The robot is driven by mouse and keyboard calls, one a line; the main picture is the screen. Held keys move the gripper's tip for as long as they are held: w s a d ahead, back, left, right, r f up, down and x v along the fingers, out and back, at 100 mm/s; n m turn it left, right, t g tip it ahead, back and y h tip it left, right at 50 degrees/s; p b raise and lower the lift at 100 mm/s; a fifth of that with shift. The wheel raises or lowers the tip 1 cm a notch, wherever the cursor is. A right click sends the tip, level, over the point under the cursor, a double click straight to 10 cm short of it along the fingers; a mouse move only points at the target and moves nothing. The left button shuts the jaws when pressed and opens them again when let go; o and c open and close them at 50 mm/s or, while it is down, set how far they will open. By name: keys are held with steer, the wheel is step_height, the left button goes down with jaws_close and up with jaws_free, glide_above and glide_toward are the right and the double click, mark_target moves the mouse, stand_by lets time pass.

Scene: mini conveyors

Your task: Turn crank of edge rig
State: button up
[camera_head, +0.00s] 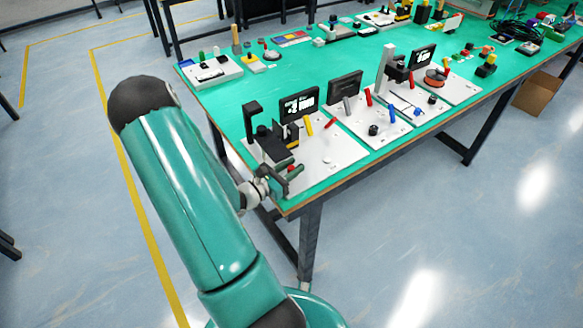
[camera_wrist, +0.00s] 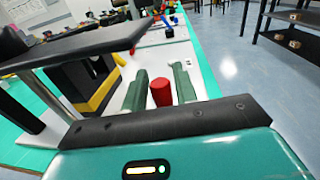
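The edge rig is a white plate (camera_head: 335,152) at the near-left corner of the green table, with a black-and-yellow machine (camera_head: 285,135) and a small lit display (camera_head: 299,104). A red crank handle (camera_wrist: 161,93) stands between my gripper's two green fingers in the wrist view; a little red also shows at the gripper in the head view (camera_head: 291,168). My gripper (camera_wrist: 159,70) is open, with a finger on each side of the handle and narrow gaps visible. It also shows at the plate's left edge in the head view (camera_head: 286,179). The crank's arm and pivot are hidden.
A black overhanging part (camera_wrist: 85,48) of the rig is close on the left in the wrist view. More rigs with a dark screen (camera_head: 345,87) and a red disc (camera_head: 436,77) stand to the right. Open floor (camera_head: 420,220) lies in front of the table.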

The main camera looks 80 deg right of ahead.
jaws_close()
steer(key=shift+w+d+m+g+y, duration=0.2)
steer(key=shift+w+m+g+y, duration=0.1)
steer(key=shift+m+g+y, duration=0.55)
steer(key=shift+w+d+m+g+y, duration=0.15)
steer(key=shift+w+m+g+y, duration=0.1)
steer(key=shift+m+g+y, duration=0.55)
steer(key=shift+o, duration=2)
jaws_free()
steer(key=shift+w+a, duration=0.1)
steer(key=v, duration=1.3)
steer(key=shift+w, duration=0.2)
steer(key=shift+a, duration=0.1)
